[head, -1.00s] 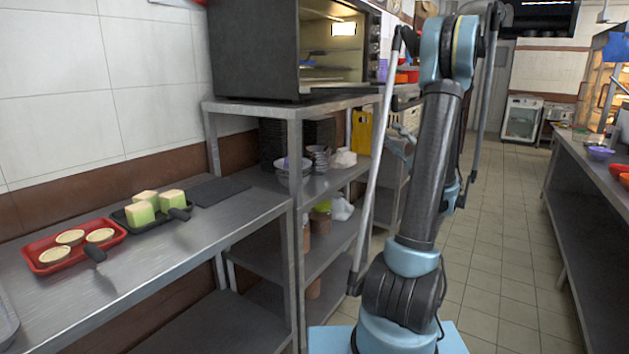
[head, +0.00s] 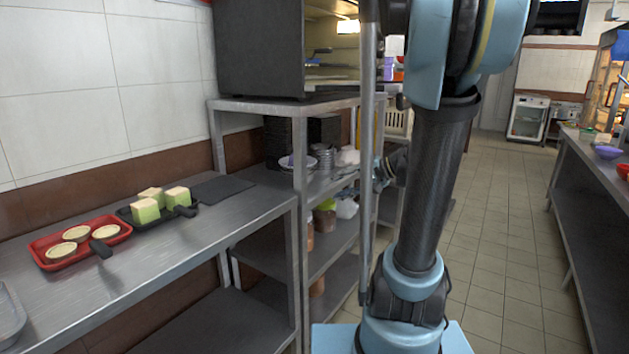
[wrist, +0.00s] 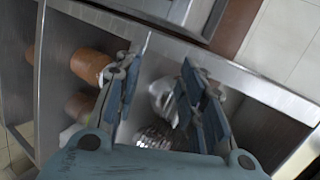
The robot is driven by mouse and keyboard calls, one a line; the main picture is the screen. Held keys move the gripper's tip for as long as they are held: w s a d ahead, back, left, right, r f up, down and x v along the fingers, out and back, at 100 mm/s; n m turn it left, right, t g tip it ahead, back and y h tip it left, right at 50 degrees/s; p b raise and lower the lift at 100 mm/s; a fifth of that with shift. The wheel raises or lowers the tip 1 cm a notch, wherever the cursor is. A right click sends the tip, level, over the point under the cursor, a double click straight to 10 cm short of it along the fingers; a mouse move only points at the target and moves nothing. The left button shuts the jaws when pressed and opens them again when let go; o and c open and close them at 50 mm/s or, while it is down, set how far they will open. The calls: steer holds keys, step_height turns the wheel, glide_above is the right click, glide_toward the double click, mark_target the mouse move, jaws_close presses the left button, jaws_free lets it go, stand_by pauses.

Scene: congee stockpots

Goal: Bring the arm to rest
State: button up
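My gripper (wrist: 160,72) shows in the wrist view with its two blue-padded fingers apart. Nothing is held between them. A white object (wrist: 163,95) and a ribbed silver stack (wrist: 153,137) show beyond and below the fingers, on the shelf. In the head view my arm stands upright right of the steel shelf unit (head: 301,230), bent at the elbow near the top edge. The end of my arm is mostly hidden behind its own links there, close to the shelf unit's right side.
Brown containers (wrist: 90,66) stand on the shelf beside the gripper. A dark oven (head: 262,50) sits on top of the unit. A counter at left holds a red tray (head: 40,249) and a black pan (head: 126,215). The tiled aisle (head: 500,240) at right is clear.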

steer(key=s+d+f+n+g+h, duration=0.1)
steer(key=s+d+f+n+h, duration=0.1)
steer(key=s+d+f+h, duration=0.3)
steer(key=s+d+f+n+g+h, duration=0.1)
steer(key=s+d+f+h, duration=0.5)
steer(key=s, duration=0.7)
step_height(320, 180, down, 2)
steer(key=shift+s+d+f+n, duration=0.15)
steer(key=shift+d+n, duration=0.15)
steer(key=shift+n, duration=0.3)
steer(key=shift+w+f, duration=0.15)
steer(key=shift+w, duration=0.3)
steer(key=shift+a, duration=0.1)
